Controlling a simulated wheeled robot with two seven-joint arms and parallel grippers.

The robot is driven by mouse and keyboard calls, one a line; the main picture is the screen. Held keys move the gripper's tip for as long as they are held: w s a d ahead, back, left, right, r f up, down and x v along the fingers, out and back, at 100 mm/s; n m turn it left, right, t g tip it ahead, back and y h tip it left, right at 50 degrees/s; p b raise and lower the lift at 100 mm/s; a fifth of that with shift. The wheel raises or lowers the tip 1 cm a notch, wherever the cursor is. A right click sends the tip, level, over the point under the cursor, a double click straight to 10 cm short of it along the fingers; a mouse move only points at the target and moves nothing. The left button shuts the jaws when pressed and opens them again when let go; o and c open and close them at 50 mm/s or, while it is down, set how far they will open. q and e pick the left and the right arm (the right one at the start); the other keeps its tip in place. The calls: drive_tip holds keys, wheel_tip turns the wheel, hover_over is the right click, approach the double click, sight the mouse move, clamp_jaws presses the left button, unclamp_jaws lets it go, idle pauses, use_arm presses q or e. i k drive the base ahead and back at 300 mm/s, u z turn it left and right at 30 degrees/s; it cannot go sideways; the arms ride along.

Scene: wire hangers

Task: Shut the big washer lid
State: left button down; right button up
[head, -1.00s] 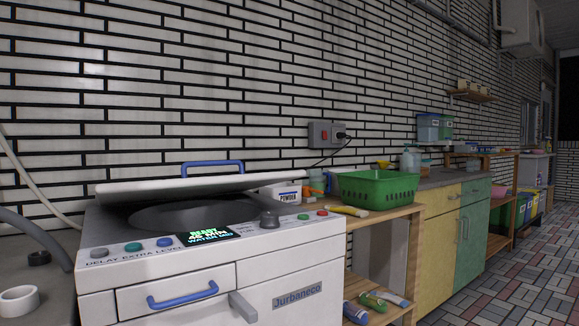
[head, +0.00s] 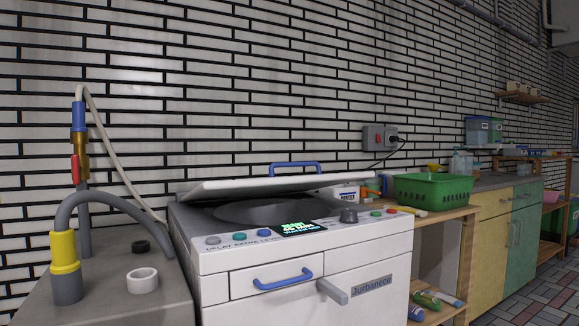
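The big washer (head: 310,255) is a white top-loader with a lit display, coloured buttons and a knob on its top front. The dark round drum opening (head: 265,211) shows beneath the lid. The lower front has a drawer with a blue handle (head: 283,281) and a grey lever (head: 332,291). Neither of my grippers is in view.
Left of the washer is a grey counter (head: 100,290) with a yellow-collared pipe (head: 65,265), a hose and two rings. A brick wall stands close behind.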

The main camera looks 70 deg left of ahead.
sight(237, 188)
drive_tip(key=k, duration=0.5)
drive_tip(key=u, duration=1.05)
